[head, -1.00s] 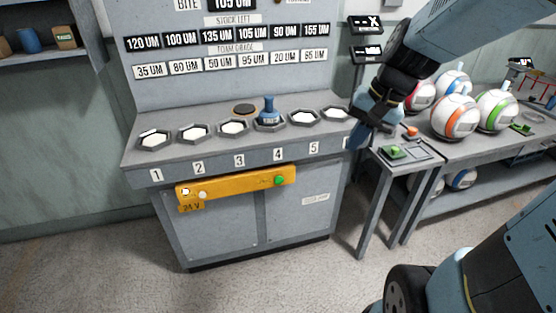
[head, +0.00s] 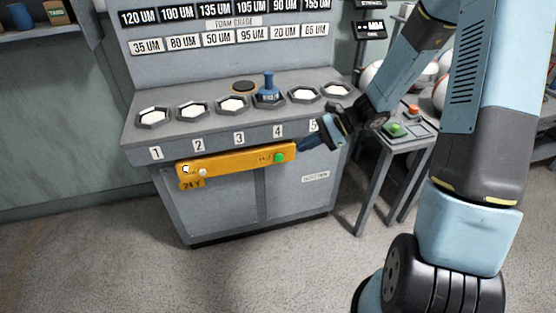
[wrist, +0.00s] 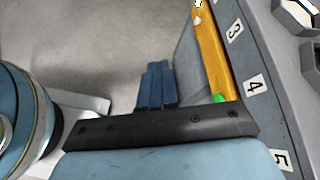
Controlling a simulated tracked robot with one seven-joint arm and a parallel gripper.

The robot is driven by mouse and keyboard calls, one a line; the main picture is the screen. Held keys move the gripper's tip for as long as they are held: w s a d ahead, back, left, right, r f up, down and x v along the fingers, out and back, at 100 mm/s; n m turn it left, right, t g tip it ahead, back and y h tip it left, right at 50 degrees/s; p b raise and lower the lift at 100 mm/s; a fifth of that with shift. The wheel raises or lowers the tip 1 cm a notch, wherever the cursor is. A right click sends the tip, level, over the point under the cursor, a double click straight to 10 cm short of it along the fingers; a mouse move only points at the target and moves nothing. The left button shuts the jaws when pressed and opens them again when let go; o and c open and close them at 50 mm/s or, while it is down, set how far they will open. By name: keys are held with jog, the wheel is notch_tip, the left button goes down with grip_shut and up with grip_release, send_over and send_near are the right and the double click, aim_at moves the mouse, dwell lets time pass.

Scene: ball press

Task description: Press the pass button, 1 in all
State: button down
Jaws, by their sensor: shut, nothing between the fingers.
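A yellow bar (head: 235,164) runs along the cabinet front below the numbered stations. A green button (head: 278,157) is at its right end and a white button (head: 202,172) at its left. The green button also shows in the wrist view (wrist: 220,98). Another green button (head: 395,130) sits on a small side stand. No readable label tells me which is the pass button. My gripper (head: 301,145) is shut and empty, close to the right of the bar's green button. In the wrist view its fingers (wrist: 157,70) lie left of that button, with a gap in the picture.
A red button (head: 413,110) sits behind the green one on the stand (head: 422,131). Hexagonal wells line the grey cabinet top (head: 176,95), with a blue stamp-like piece (head: 268,91) at number 4. White balls rest at the far right. Floor in front of the cabinet is clear.

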aim_at(279, 158)
jog(key=w+a+f+m+t+y, duration=0.1)
jog(key=w+f+m+t, duration=0.2)
jog(key=f+m, duration=0.6)
jog(key=w+a+f+m+t+y, duration=0.1)
jog(key=w+f+m+t, duration=0.3)
jog(key=f+m, duration=0.5)
notch_tip(279, 158, down, 5)
jog(key=shift+a+f+t+y, duration=0.2)
jog(key=shift+a+t+y, duration=0.3)
jog(key=shift+t, duration=0.5)
jog(key=shift+w, duration=0.1)
jog(key=w+a, duration=0.2)
jog(key=w, duration=0.6)
jog(key=shift+w+a, duration=0.15)
jog(key=shift+a, duration=0.1)
jog(key=shift+w, duration=0.1)
dwell(0.5)
jog(key=shift+w+a+r, duration=0.1)
jog(key=shift+w, duration=0.2)
